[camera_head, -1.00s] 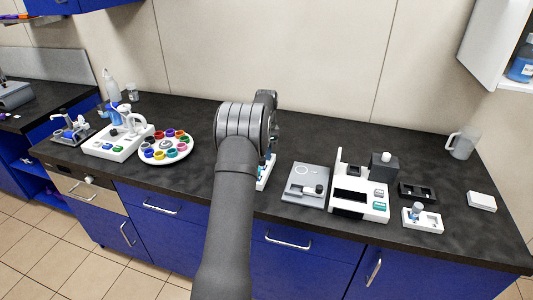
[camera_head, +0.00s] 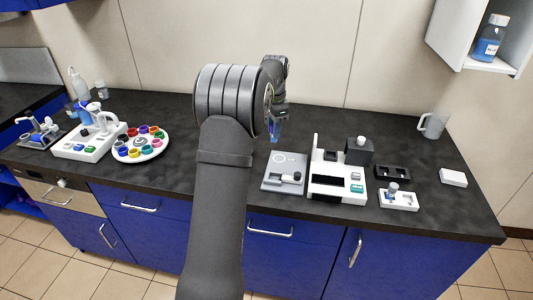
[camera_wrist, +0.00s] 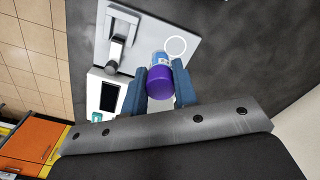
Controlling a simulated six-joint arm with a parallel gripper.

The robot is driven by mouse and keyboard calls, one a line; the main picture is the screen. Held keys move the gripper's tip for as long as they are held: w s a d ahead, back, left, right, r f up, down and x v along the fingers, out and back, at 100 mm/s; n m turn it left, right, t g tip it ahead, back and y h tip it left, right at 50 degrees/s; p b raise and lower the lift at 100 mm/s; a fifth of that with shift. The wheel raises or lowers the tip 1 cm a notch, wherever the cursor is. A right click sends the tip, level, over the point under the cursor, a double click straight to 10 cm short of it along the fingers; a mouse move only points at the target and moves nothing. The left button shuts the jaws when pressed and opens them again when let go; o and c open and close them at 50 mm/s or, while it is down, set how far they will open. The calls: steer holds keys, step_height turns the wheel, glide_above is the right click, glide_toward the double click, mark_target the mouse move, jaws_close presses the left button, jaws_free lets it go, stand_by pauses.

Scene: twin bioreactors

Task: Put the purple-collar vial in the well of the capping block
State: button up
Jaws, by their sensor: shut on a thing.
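The purple-collar vial (camera_wrist: 160,80) is between the two blue fingers of my gripper (camera_wrist: 160,88) in the wrist view. Its purple end faces the camera, with a pale blue body beyond. In the head view my gripper (camera_head: 275,131) is raised above the bench, behind and left of a grey plate. That grey plate (camera_wrist: 150,55) lies below the vial in the wrist view, with a white ring mark and a lever-like fitting on it; it also shows in the head view (camera_head: 271,183). I cannot tell for certain which fixture is the capping block, and no empty well shows clearly.
A white device with a dark screen (camera_head: 339,188) stands right of the plate. Further right are a dark two-recess block (camera_head: 393,173), a white holder with a small vial (camera_head: 405,203) and a jug (camera_head: 433,124). A carousel of coloured rings (camera_head: 126,154) is at left.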

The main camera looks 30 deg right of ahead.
steer(key=s+a, duration=0.1)
steer(key=s, duration=1.6)
steer(key=w+a+f, duration=0.1)
steer(key=w+f, duration=0.1)
steer(key=w, duration=0.1)
steer(key=w+a+f, duration=0.1)
steer(key=w+f, duration=0.1)
steer(key=w, duration=0.2)
steer(key=w+a+f, duration=0.1)
steer(key=w+f, duration=0.1)
steer(key=w, duration=0.1)
steer(key=shift+w+a+f, duration=0.15)
steer(key=shift+w+f, duration=0.1)
steer(key=shift+w, duration=0.05)
steer(key=shift+f, duration=1.95)
steer(key=shift+f, duration=0.15)
steer(key=o, duration=0.9)
steer(key=shift+o, duration=0.2)
step_height(320, 180, up, 12)
steer(key=shift+r, duration=0.2)
